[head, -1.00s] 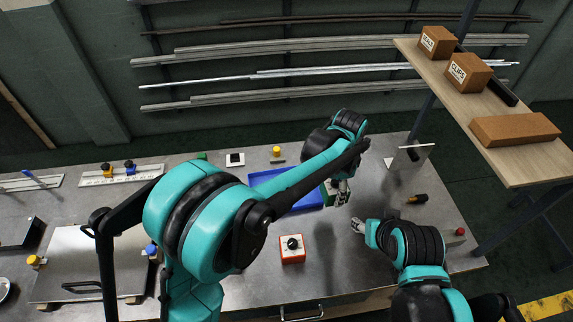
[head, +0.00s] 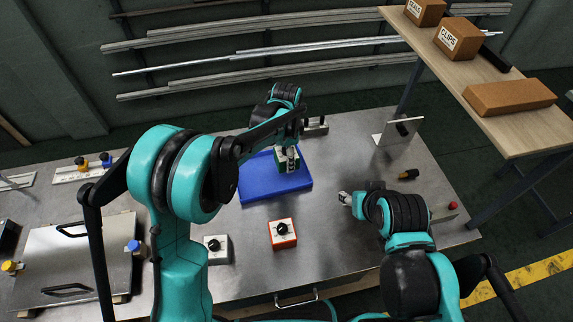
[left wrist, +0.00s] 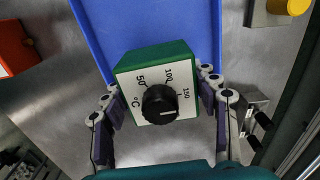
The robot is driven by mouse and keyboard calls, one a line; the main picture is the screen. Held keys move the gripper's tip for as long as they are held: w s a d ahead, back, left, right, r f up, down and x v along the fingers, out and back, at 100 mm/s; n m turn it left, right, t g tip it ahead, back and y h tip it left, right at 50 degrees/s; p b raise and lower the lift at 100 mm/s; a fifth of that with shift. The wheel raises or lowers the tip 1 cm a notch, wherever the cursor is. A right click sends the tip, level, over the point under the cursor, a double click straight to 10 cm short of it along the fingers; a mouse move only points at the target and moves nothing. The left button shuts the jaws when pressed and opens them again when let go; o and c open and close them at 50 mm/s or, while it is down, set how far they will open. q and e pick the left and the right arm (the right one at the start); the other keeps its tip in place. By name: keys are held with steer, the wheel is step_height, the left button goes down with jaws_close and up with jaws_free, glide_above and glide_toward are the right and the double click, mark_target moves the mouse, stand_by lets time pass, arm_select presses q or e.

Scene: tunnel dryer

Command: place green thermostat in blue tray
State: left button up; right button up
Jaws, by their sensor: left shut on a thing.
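The green thermostat (left wrist: 154,58) has a white face with a black knob and a temperature scale. My left gripper (head: 290,161) is shut on it, with one finger on each side in the left wrist view. The thermostat is over the blue tray (head: 262,187), toward its back right part in the head view; the fingers partly hide it there. The blue tray (left wrist: 150,18) also lies behind the thermostat in the left wrist view. I cannot tell whether the thermostat touches the tray floor. My right gripper (head: 345,198) hangs over the bench to the right, empty; its jaw opening is unclear.
An orange thermostat (head: 283,235) and a grey one (head: 217,249) stand in front of the tray. A metal plate with handles (head: 75,262) lies left. A white bracket (head: 393,132), a dark-and-orange object (head: 409,174) and a red button (head: 452,206) are right. Bare bench lies between.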

arm_select(q)
steer(key=shift+f+b, duration=0.6)
steer(key=shift+f, duration=1.25)
steer(key=shift+f, duration=0.1)
steer(key=o, duration=1.3)
step_height(320, 180, up, 12)
steer(key=p, duration=0.3)
steer(key=shift+f, duration=0.1)
steer(key=shift+r, duration=0.3)
